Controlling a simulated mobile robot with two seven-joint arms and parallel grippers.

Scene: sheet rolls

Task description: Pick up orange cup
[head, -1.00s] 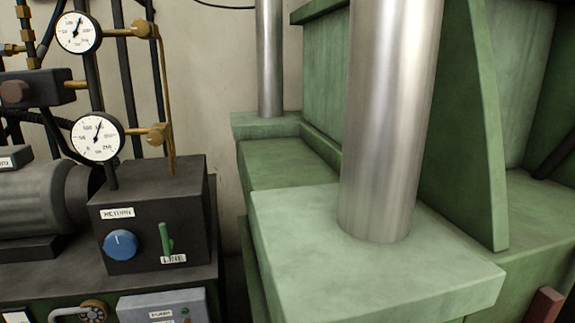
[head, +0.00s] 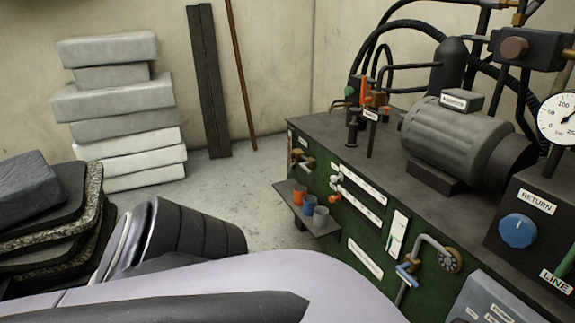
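The orange cup (head: 299,195) is small and stands upright on a dark ledge (head: 290,220) that sticks out from the front of a green hydraulic unit. Neither of my grippers shows in the head view. A pale lilac link of my own arm, with dark parts, fills the bottom left, well apart from the cups.
The hydraulic unit (head: 345,140) carries a grey motor (head: 452,138), hoses, valves and gauges. A bent pipe handle (head: 430,247) sticks out right of the ledge. Grey blocks (head: 115,105) are stacked at the back left, dark slabs (head: 40,235) at the left. Floor between is bare.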

